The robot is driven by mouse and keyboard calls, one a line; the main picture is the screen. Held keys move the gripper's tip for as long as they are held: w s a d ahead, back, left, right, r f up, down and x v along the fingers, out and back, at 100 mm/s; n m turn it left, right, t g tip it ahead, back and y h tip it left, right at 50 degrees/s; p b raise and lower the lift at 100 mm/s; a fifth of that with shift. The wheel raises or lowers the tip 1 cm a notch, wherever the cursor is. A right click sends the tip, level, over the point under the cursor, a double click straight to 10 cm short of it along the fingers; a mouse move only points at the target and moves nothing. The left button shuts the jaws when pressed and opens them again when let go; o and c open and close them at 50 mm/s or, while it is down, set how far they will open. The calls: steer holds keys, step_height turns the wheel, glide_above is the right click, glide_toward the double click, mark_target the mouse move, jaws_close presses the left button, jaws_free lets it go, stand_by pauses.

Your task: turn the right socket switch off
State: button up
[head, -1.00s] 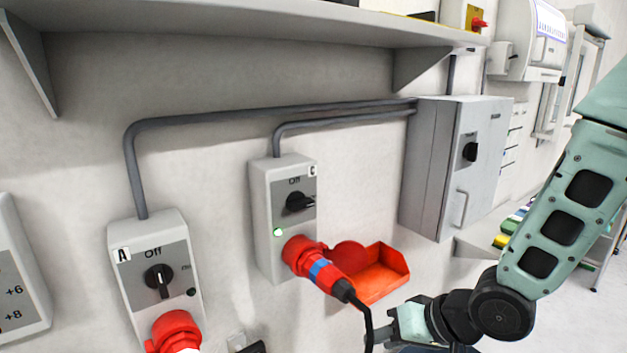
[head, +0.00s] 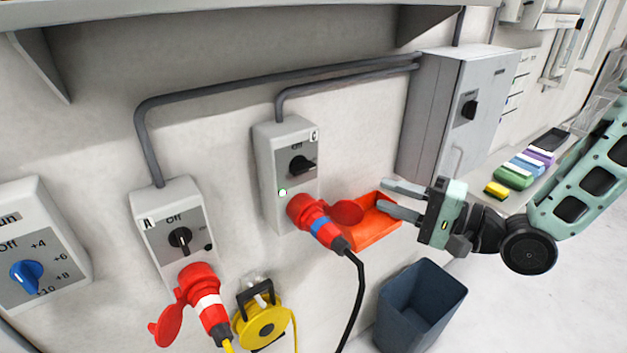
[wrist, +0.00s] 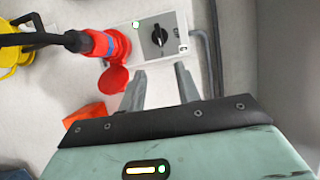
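The right socket box (head: 267,165), marked with a letter that looks like C, is on the wall with a black rotary switch (head: 302,166). The knob points to the right, away from the "Off" mark above it, and a small light (head: 282,192) glows on the box. A red plug with a blue band (head: 322,226) is in its socket. The switch also shows in the wrist view (wrist: 159,36), beyond the fingers. My gripper (head: 392,198) is open and empty, to the right of and below the switch, in front of the red bin, and apart from the switch.
The left socket box (head: 150,247), marked A, has a black switch (head: 180,239) and a red plug with a white band (head: 206,305). A red bin (head: 372,232) hangs near my fingers. A grey cabinet (head: 435,115) stands right of the box; a shelf (head: 220,38) juts out above.

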mark_target(308, 170)
steer(key=x, duration=1.5)
steer(key=shift+s+a+r+p, duration=0.1)
steer(key=shift+a+p, duration=0.05)
steer(key=shift+p, duration=0.2)
steer(key=shift+w+a, duration=0.35)
steer(key=shift+a, duration=0.15)
jaws_close()
